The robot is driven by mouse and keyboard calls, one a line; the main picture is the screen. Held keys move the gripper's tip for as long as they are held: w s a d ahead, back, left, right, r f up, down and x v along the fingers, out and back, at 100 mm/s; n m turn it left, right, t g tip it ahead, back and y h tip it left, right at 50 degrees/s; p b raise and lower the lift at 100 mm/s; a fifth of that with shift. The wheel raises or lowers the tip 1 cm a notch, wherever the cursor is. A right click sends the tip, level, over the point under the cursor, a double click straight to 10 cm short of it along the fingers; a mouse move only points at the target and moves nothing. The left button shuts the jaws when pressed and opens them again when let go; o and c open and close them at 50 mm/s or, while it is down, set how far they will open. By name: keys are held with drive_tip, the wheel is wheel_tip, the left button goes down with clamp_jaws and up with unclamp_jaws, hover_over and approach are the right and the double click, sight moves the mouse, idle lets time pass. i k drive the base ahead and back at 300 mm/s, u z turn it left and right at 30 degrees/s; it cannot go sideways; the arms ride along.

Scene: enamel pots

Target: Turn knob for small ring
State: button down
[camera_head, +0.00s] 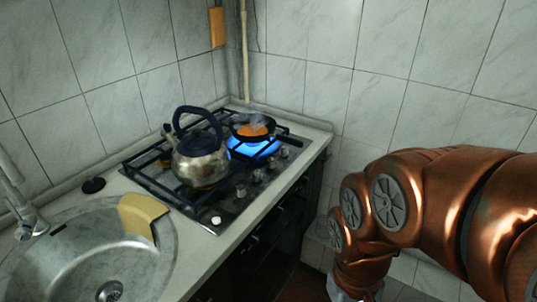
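A gas stove (165,187) is set into the counter, with a row of several knobs along its front right edge. The nearest knob (216,220) looks white; the others, such as the middle knob (257,175), look grey. Blue flames (236,146) burn under a small dark frying pan (273,134) at the far end. A metal kettle (202,165) with a dark handle stands on the nearer grate. Ring sizes and knob markings are too small to tell. My copper arm reaches down at the right, and its end leaves the bottom edge, so my gripper is out of sight.
A steel sink (60,262) with a tap (25,220) is at the lower left. A yellow cloth or sponge (140,212) lies on its rim. Orange food (252,127) steams in the pan. Tiled walls close off the back; open space lies between counter and arm.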

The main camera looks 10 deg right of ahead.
sight(271, 164)
drive_tip(key=z, duration=0.4)
drive_tip(key=k, duration=0.45)
drive_tip(key=z, duration=0.5)
drive_tip(key=i, duration=0.45)
drive_tip(key=u, duration=1.1)
drive_tip(key=i, duration=0.95)
drive_tip(key=u, duration=0.65)
